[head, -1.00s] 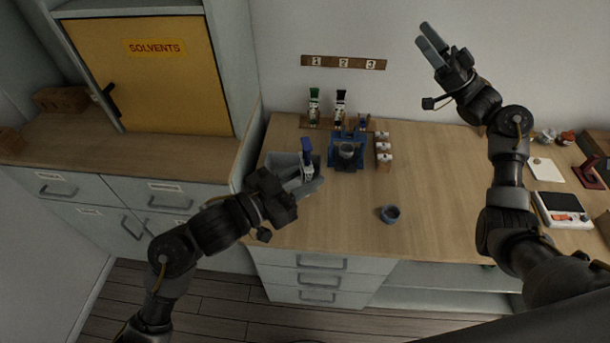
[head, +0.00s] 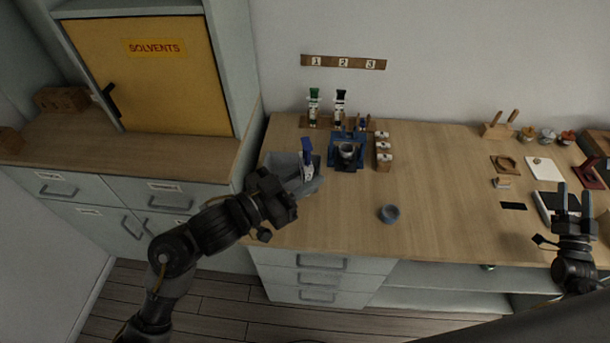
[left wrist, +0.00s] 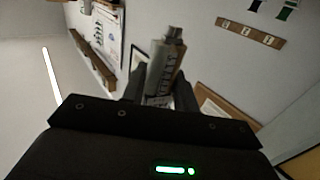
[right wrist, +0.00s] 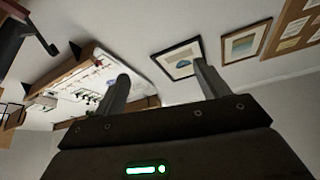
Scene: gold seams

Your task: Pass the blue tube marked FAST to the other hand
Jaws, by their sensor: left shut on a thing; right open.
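A tube with a blue cap (head: 306,146) and pale body stands slightly tilted in my left gripper (head: 300,180), above a grey tray (head: 277,165). My left gripper is shut on it. In the left wrist view the tube (left wrist: 164,62) sits between the fingers with dark lettering, too blurred to read, so I cannot confirm FAST. My right gripper (head: 574,202) is open and empty at the far right, fingers pointing up. It is far from the tube. In the right wrist view the open fingers (right wrist: 160,88) have nothing between them.
A rack with a green-capped tube (head: 314,105) and a black-capped tube (head: 340,105) stands at the back. A blue stand (head: 346,150), small labelled blocks (head: 383,150) and a blue-grey ring (head: 389,214) are nearby. The bench middle right (head: 450,180) is clear.

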